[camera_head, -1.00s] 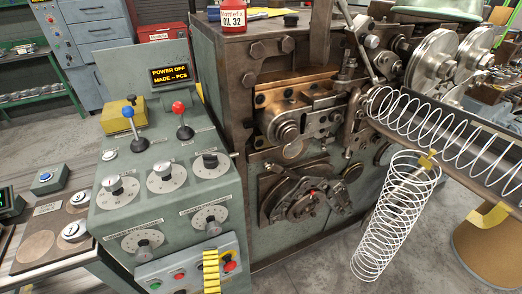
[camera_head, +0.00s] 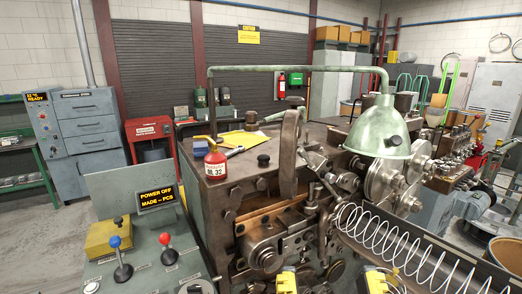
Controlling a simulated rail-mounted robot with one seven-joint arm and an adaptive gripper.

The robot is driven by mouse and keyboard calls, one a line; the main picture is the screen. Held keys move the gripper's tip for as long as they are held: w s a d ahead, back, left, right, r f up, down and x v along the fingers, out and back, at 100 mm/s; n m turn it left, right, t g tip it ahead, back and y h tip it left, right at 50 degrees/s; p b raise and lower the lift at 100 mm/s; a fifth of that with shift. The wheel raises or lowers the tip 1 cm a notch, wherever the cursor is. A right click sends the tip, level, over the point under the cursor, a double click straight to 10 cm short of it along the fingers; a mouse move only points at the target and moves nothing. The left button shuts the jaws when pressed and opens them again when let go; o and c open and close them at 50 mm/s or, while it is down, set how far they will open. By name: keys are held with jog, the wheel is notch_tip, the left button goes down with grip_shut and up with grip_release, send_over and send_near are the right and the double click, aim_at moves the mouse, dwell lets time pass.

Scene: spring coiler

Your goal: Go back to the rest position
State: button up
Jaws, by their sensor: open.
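My gripper (camera_head: 332,282) shows only as two yellow-tipped fingers at the bottom edge, held wide apart. The gap between them shows the machine behind, with nothing gripped in view. The rest of my gripper and my arm are below the picture.
The control console (camera_head: 140,270) with blue and red levers is at lower left, its display reading POWER OFF. A red oil can (camera_head: 215,165) and a green lamp (camera_head: 380,135) are at the coiler's top. Blue cabinets (camera_head: 80,135) stand at back left.

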notch_tip(320, 180, up, 33)
jog(key=p, duration=3)
notch_tip(320, 180, down, 57)
jog(key=b, duration=5.6)
